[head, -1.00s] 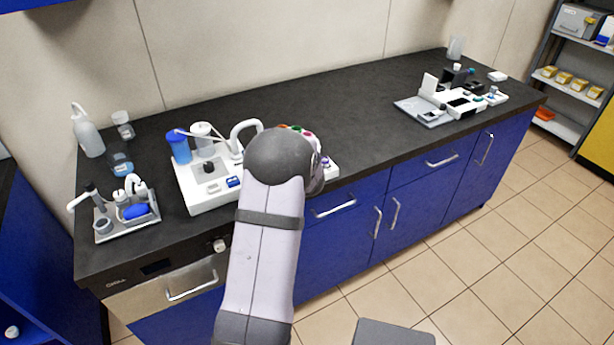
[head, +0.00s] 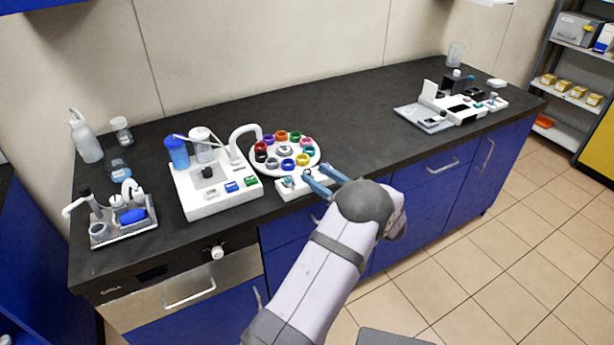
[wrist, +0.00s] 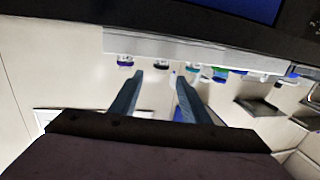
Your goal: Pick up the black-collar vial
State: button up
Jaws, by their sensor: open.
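A round white carousel (head: 257,170) on the bench holds several vials with coloured collars. A dark collar at its left side, just below the red one, looks like the black-collar vial (head: 260,157); it is small, so its colour is not certain. My gripper (head: 314,174) is open and empty, its two blue-grey fingers over the small white rack in front of the carousel, to the right of the dark-collared vial.
The white rack (head: 288,192) lies under my fingers at the bench front. A white device (head: 195,207) with a blue-lidded container (head: 177,152) stands left of the carousel. A tool tray (head: 125,234) is far left.

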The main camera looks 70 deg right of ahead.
aim_at(309, 171)
jog(key=shift+f+p+x, duration=0.2)
jog(key=shift+p+x, duration=0.7)
jog(key=shift+x, duration=1.8)
grip_shut()
